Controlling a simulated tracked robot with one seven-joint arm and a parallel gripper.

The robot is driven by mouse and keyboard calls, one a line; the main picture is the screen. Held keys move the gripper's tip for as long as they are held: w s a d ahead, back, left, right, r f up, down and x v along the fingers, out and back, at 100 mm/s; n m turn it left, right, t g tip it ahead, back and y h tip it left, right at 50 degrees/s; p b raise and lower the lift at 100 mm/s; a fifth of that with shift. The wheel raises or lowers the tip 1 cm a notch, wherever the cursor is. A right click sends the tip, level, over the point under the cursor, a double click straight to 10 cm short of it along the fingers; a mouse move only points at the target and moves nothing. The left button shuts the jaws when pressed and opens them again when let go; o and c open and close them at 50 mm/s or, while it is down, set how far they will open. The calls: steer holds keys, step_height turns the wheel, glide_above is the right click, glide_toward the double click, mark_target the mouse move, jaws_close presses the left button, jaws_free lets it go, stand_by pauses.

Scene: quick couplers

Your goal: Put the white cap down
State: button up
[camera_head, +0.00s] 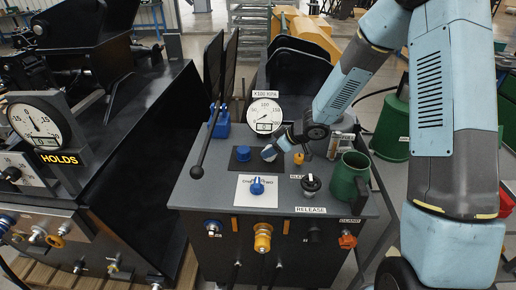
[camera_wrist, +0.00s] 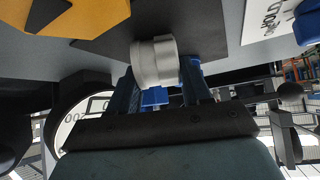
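The white cap (camera_head: 268,153) is at the end of my arm, over the right part of a dark mat (camera_head: 240,167) on the grey console top. In the wrist view the white cap (camera_wrist: 154,62) sits between the two fingers of my gripper (camera_wrist: 162,82), which close on its sides. The dark mat (camera_wrist: 105,45) lies just beyond the cap. I cannot tell whether the cap touches it. A blue cap (camera_head: 243,153) stands on the mat, left of my gripper (camera_head: 275,150).
A gauge (camera_head: 264,117) stands behind the mat and a long black lever (camera_head: 203,140) rises at its left. A white plate with a blue knob (camera_head: 257,187) lies in front. To the right are an orange knob (camera_head: 299,158), a silver can (camera_head: 335,145) and a green mug (camera_head: 347,178).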

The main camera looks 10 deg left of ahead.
steer(key=o, duration=0.5)
steer(key=shift+c, duration=0.2)
